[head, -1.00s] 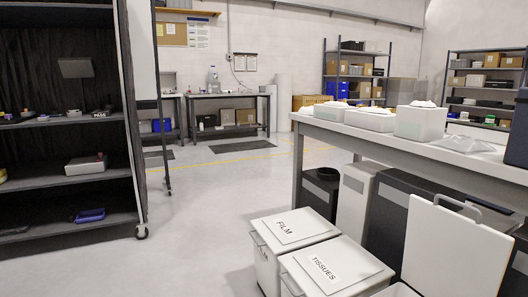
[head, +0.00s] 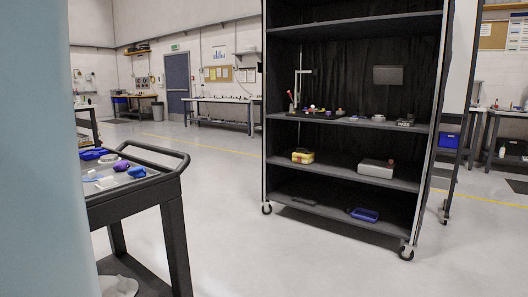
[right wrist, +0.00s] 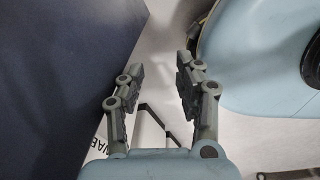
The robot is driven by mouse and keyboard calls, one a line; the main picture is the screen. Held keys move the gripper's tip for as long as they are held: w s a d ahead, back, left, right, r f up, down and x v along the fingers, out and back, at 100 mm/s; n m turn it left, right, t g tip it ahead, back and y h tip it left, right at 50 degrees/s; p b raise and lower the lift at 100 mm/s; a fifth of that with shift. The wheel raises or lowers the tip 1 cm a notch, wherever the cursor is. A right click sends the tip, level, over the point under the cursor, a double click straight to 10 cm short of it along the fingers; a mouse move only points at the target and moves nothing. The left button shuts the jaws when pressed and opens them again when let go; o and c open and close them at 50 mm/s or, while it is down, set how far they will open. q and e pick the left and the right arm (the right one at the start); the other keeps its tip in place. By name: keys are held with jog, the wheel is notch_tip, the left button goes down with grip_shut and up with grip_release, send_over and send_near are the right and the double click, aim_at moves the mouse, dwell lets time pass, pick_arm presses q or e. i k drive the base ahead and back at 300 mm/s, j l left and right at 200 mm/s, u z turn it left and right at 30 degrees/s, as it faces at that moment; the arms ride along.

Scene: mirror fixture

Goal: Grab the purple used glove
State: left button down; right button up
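A small purple lump (head: 121,165), which may be the purple used glove, lies on top of a dark cart at the left of the head view. It is too small to make out its shape. A blue crumpled item (head: 137,171) lies right beside it. My right gripper (right wrist: 160,78) shows in the right wrist view with its two fingers apart and nothing between them. Neither gripper shows in the head view, and my left gripper is in no view.
The dark cart (head: 175,190) has a raised handle toward the right. A wheeled black shelf unit (head: 345,184) with small items stands at centre right. Open floor (head: 240,235) lies between them. A dark blue surface (right wrist: 50,60) is close to my right gripper.

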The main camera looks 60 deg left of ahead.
aim_at(120, 166)
jog(key=u, duration=0.5)
jog(key=l+u, duration=0.1)
jog(key=u, duration=0.9)
jog(key=k+u, duration=0.1)
jog(key=u, duration=0.9)
